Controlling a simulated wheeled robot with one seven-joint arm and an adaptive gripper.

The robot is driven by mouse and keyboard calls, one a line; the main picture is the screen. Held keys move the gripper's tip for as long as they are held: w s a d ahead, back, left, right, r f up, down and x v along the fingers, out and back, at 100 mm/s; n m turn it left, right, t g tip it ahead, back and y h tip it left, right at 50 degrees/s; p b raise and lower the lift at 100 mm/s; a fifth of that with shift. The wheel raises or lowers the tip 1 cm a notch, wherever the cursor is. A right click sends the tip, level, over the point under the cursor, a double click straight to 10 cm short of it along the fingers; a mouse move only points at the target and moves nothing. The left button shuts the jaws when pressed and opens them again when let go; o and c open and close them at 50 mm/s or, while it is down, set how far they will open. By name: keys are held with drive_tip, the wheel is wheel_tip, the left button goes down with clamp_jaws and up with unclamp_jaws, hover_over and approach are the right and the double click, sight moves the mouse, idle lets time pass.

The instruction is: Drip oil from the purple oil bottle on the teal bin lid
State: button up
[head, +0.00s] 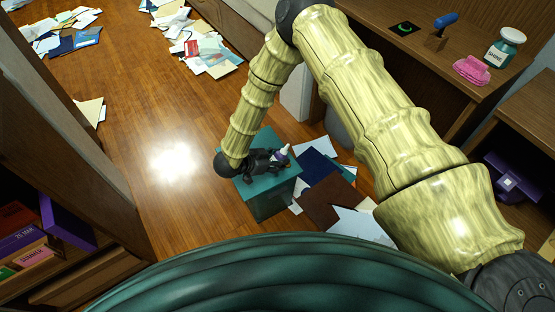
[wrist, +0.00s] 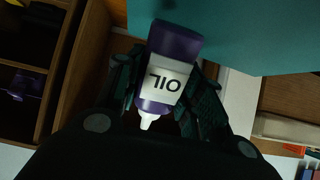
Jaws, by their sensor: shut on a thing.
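The purple oil bottle (wrist: 175,43) has a white label reading OIL and a white nozzle. My gripper (wrist: 168,85) is shut on it, with dark fingers on both sides of its body. In the wrist view the nozzle points to the bottom of the picture. In the head view, the bottle (head: 281,156) and my gripper (head: 268,163) are over the teal bin lid (head: 262,186), partly hiding it. The teal surface also shows in the wrist view (wrist: 250,35). I cannot tell the gap between bottle and lid, and no oil is visible.
Papers and folders (head: 325,190) lie on the floor right of the bin. A desk (head: 420,65) at the upper right holds a pink item (head: 472,69) and a jar (head: 505,48). A wooden shelf (head: 95,180) stands at the left. Floor left of the bin is clear.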

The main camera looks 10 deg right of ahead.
drive_tip(key=shift+r+p, duration=0.2)
drive_tip(key=shift+p, duration=0.15)
drive_tip(key=shift+r+p, duration=0.1)
drive_tip(key=shift+p, duration=0.2)
drive_tip(key=shift+a+y+p, duration=0.15)
drive_tip(key=shift+y+p, duration=0.15)
drive_tip(key=y+p, duration=0.1)
drive_tip(key=a+g+y+p, duration=0.1)
drive_tip(key=y+p, duration=0.1)
drive_tip(key=g+y+p, duration=0.1)
drive_tip(key=p, duration=0.1)
drive_tip(key=shift+s+a+y, duration=0.3)
drive_tip(key=shift+s+y, duration=0.05)
drive_tip(key=shift+y, duration=0.05)
drive_tip(key=shift+a+f+g+y+p, duration=0.2)
drive_tip(key=shift+g+y+p, duration=0.2)
drive_tip(key=shift+y+p, duration=0.6)
drive_tip(key=shift+s+a+f+g+y+p, duration=0.1)
drive_tip(key=shift+f+g+y+p, duration=0.15)
drive_tip(key=shift+y, duration=0.6)
drive_tip(key=shift+a+f+g+y+p, duration=0.15)
drive_tip(key=shift+g+y, duration=0.2)
drive_tip(key=shift+y, duration=0.5)
drive_tip(key=shift+d, duration=0.1)
